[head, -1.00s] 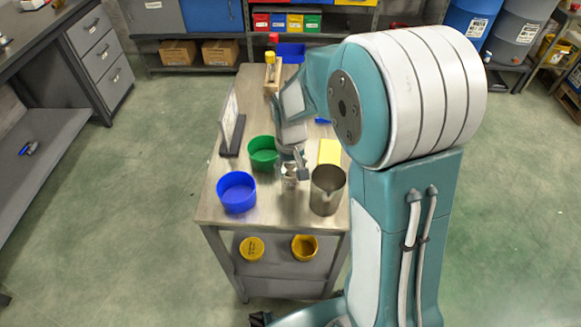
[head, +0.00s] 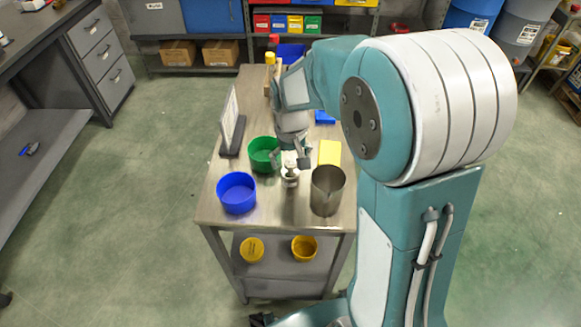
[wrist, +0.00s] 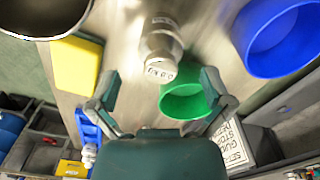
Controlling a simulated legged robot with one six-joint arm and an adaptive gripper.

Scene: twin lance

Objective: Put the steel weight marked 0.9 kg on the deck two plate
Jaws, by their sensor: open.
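A small steel weight (head: 290,180) stands on the metal table between the blue bowl and the grey jug. In the wrist view the weight (wrist: 160,52) shows a narrower neck and a pale top with markings too small to read. My gripper (head: 290,158) is open just behind and above the weight in the head view. In the wrist view its two fingers (wrist: 160,82) are spread wide, with the weight ahead between their lines and nothing held. I cannot tell which surface is the deck two plate; a yellow plate (head: 329,152) lies right of my gripper.
A blue bowl (head: 237,193), a green bowl (head: 263,154) and a grey jug (head: 327,190) stand close around the weight. A sign (head: 233,125) stands at the left edge. The lower shelf (head: 279,272) holds a yellow disc (head: 251,249) and a yellow cup (head: 304,248).

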